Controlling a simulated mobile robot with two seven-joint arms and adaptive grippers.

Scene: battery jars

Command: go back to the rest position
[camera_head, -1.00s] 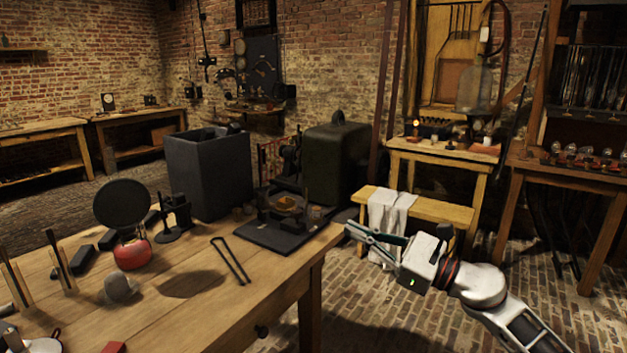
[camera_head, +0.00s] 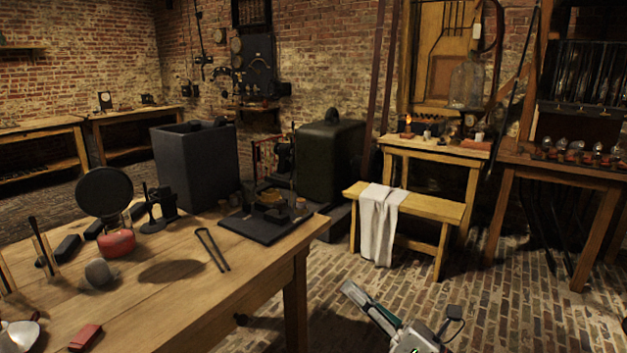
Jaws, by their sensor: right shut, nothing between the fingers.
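My right gripper (camera_head: 352,292) is low at the bottom of the head view, to the right of the workbench (camera_head: 215,318) and below its top edge in the picture. Its fingers are shut with nothing between them and point up and left. It is apart from the bench and from every object, over the brick floor (camera_head: 475,315). My left gripper does not show in this view.
On the workbench stand a red-based round disc (camera_head: 104,192), a grey ball (camera_head: 99,273), black tongs (camera_head: 212,250), a red block (camera_head: 85,338) and a dark tray (camera_head: 262,230). A yellow bench (camera_head: 430,208) with a white cloth (camera_head: 378,225) stands behind. The floor around my right gripper is clear.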

